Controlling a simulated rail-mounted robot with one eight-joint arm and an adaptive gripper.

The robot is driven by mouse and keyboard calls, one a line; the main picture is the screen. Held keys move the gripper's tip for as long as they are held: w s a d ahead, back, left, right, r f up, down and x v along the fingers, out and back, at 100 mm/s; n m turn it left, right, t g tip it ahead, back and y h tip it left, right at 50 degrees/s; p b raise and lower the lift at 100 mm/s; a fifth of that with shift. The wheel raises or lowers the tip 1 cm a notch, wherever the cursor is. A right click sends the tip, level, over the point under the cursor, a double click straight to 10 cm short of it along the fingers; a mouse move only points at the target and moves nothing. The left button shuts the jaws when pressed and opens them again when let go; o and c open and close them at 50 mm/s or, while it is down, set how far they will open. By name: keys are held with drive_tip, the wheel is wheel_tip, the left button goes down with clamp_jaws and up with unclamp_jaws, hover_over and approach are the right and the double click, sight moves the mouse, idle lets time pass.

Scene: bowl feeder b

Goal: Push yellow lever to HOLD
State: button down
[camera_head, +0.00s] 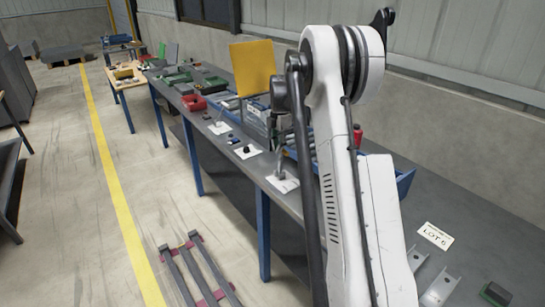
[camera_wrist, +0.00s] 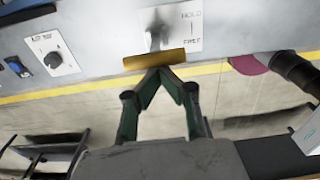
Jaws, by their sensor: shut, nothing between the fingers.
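The yellow lever (camera_wrist: 154,60) shows in the wrist view as a short horizontal bar across the lower edge of a white plate (camera_wrist: 190,42). The plate reads HOLD at the top and FREE below, with a line between them. The lever's bar sits below the FREE mark. A blurred dark part shows on the plate above the bar. My gripper (camera_wrist: 160,70) is shut and empty, its green fingers meeting at the bar's lower edge. I cannot tell whether the tips touch it. In the head view my arm hides the gripper, and I cannot make out the lever.
A knob plate (camera_wrist: 52,53) and a blue switch (camera_wrist: 17,68) lie left of the lever. A maroon disc (camera_wrist: 249,63) and a dark cylinder (camera_wrist: 293,70) are at right. In the head view the long bench (camera_head: 235,160) holds bins, a yellow panel (camera_head: 252,67) and small plates.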

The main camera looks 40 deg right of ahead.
drive_tip(key=d+f+b, duration=0.2)
drive_tip(key=d+b, duration=0.1)
drive_tip(key=d, duration=0.5)
drive_tip(key=shift+b, duration=0.3)
drive_tip(key=shift+d, duration=0.15)
idle(0.3)
wheel_tip(320, 180, up, 4)
drive_tip(key=a+p, duration=0.1)
drive_tip(key=a, duration=0.2)
drive_tip(key=d+r, duration=0.3)
drive_tip(key=d, duration=0.6)
drive_tip(key=shift+w, duration=0.15)
drive_tip(key=shift+r, duration=0.1)
